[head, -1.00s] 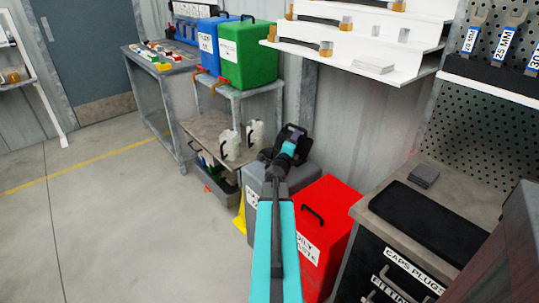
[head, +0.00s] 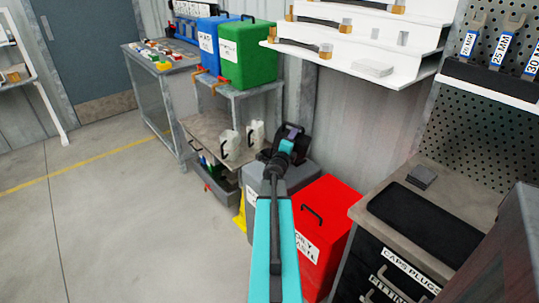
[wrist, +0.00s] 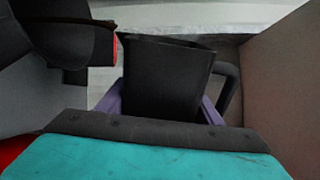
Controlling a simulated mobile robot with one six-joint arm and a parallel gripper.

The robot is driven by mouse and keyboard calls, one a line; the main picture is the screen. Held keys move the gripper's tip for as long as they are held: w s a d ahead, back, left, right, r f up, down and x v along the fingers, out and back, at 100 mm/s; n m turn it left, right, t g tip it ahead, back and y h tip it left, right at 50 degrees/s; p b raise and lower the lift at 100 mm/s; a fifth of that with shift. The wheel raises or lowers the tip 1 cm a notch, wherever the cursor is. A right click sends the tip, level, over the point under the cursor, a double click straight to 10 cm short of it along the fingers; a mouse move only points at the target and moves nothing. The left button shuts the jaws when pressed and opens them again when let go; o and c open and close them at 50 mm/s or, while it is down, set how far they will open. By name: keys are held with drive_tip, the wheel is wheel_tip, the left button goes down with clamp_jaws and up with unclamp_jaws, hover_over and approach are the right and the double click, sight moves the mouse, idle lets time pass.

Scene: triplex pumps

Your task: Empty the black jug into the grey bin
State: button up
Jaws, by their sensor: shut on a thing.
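The black jug (head: 297,133) is in my gripper (head: 287,146), held above the back part of the grey bin (head: 255,175). In the wrist view the jug (wrist: 165,85) fills the middle, between purple finger parts, with its handle at its right side. My gripper is shut on it. The jug's mouth shows as a dark edge at the top; its contents cannot be seen. The grey bin stands on the floor beside the red bin, with a white label on its front. My arm hides part of the grey bin and its opening.
The red bin (head: 322,210) stands right of the grey bin, near the drawer cabinet (head: 385,255). Two pale jugs (head: 230,144) stand on a low shelf to the left. Blue (head: 208,45) and green (head: 250,55) bins sit above. White stepped shelves (head: 350,50) overhang the right. The left floor is clear.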

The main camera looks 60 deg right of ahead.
drive_tip(key=shift+w+n+p, duration=0.3)
drive_tip(key=shift+n+p, duration=0.3)
drive_tip(key=shift+p, duration=0.15)
idle(0.9)
drive_tip(key=shift+s+f+m+b, duration=0.2)
drive_tip(key=shift+m+b, duration=0.3)
drive_tip(key=shift+b, duration=0.5)
drive_tip(key=s+f+m+b, duration=0.1)
drive_tip(key=b, duration=0.1)
drive_tip(key=s+f+b, duration=0.1)
drive_tip(key=b, duration=0.2)
drive_tip(key=shift+d+f+m, duration=0.15)
drive_tip(key=shift+f+m, duration=0.15)
drive_tip(key=shift+m, duration=0.1)
drive_tip(key=shift+s+r+m, duration=0.1)
drive_tip(key=shift+r+m, duration=0.2)
drive_tip(key=shift+m, duration=0.1)
drive_tip(key=shift+s+m+b, duration=0.1)
drive_tip(key=shift+m+b, duration=0.2)
drive_tip(key=shift+b, duration=0.2)
